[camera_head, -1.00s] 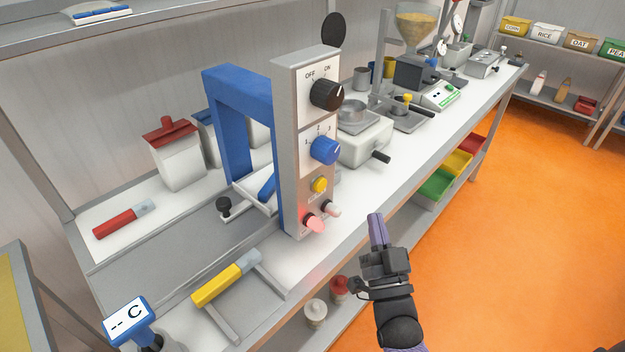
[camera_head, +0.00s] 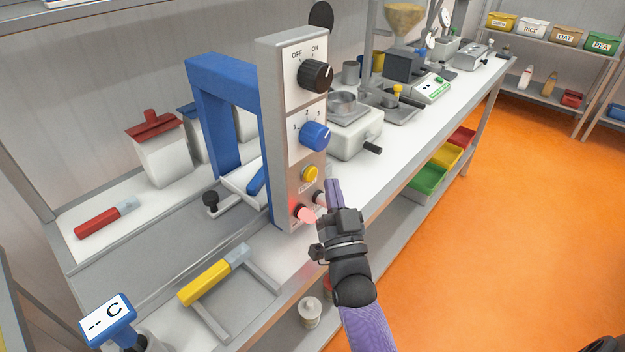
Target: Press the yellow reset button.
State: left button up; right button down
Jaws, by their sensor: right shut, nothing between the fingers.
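The yellow reset button (camera_head: 311,173) sits on the grey control panel (camera_head: 281,150), below the blue knob (camera_head: 315,136) and above the lit red lamp (camera_head: 305,212). My right gripper (camera_head: 334,184) is shut and empty. In the picture its fingertips are just right of and slightly below the button, and a gap shows between them. The fingers partly cover the whitish lamp (camera_head: 319,198) low on the panel. My left gripper is not in view.
A black OFF/ON knob (camera_head: 316,76) is at the panel's top, pointing toward ON. A blue frame (camera_head: 215,120) stands behind the panel. A yellow-handled tool (camera_head: 205,282) lies on the bench in front. The orange floor (camera_head: 450,260) to the right is clear.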

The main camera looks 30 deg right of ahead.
jog(key=shift+w+a, duration=0.25)
jog(key=shift+w, duration=0.3)
dwell(1.2)
jog(key=shift+w, duration=0.1)
dwell(0.4)
jog(key=shift+w+a, duration=0.15)
jog(key=shift+w, duration=0.1)
jog(key=shift+w+a+b, duration=0.15)
jog(key=shift+w+b, duration=0.3)
jog(key=shift+b, duration=0.05)
dwell(0.6)
jog(key=shift+s, duration=0.1)
jog(key=shift+s+d+p, duration=0.3)
jog(key=shift+s+p, duration=0.25)
jog(key=shift+s, duration=0.15)
